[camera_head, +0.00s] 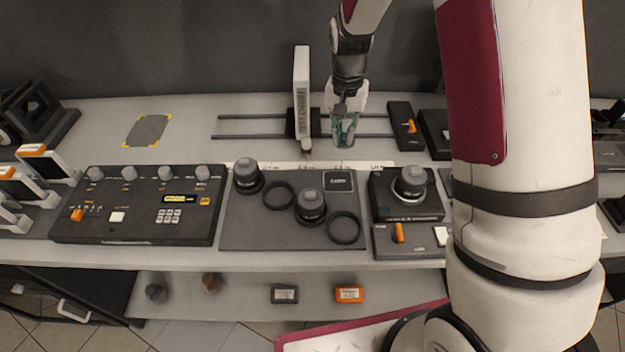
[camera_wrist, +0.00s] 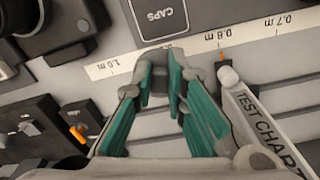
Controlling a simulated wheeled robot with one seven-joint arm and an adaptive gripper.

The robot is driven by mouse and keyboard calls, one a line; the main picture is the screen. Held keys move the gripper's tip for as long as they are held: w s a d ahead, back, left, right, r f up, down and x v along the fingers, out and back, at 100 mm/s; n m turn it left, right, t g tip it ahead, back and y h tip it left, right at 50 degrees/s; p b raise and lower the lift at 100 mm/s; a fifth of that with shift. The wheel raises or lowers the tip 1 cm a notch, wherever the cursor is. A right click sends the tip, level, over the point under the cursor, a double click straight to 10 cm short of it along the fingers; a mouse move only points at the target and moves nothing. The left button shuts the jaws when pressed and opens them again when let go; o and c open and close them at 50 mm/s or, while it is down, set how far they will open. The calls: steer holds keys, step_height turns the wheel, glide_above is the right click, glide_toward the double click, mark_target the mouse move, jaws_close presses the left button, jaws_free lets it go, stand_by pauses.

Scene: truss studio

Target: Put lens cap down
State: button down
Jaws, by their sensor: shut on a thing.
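My gripper (camera_head: 343,130) is above the back part of the table, beyond the printed distance strip and right of the test chart. In the wrist view its green fingers (camera_wrist: 172,85) close on a small grey piece (camera_wrist: 177,82), which looks like the lens cap and is mostly hidden by the fingers. The dark square marked CAPS (camera_head: 339,182) lies on the grey mat (camera_head: 240,222), nearer the front than my gripper. It also shows at the top of the wrist view (camera_wrist: 161,14), apart from my fingers.
The upright test chart (camera_head: 302,90) stands on rails close to my gripper's left. Lenses (camera_head: 310,206) and black rings (camera_head: 344,228) stand on the mat. A camera body with a lens (camera_head: 408,196) is to the right, a control panel (camera_head: 140,205) to the left.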

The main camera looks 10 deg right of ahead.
mark_target(335, 182)
steer(key=m, duration=0.1)
steer(key=a+m+b, duration=0.1)
steer(key=m, duration=0.1)
steer(key=shift+s+a+r, duration=0.1)
steer(key=shift+s+a, duration=0.15)
steer(key=shift+s, duration=0.1)
steer(key=s+f+m+b, duration=0.1)
steer(key=f+m, duration=0.1)
steer(key=f, duration=0.1)
steer(key=s+f+m+b, duration=0.1)
steer(key=f+m, duration=0.1)
steer(key=f, duration=0.1)
steer(key=s+f+m+b, duration=0.1)
steer(key=f+m, duration=0.2)
steer(key=shift+s+a+f, duration=0.1)
steer(key=shift+a+f, duration=0.3)
steer(key=shift+f, duration=0.1)
steer(key=c, duration=1.6)
jaws_free()
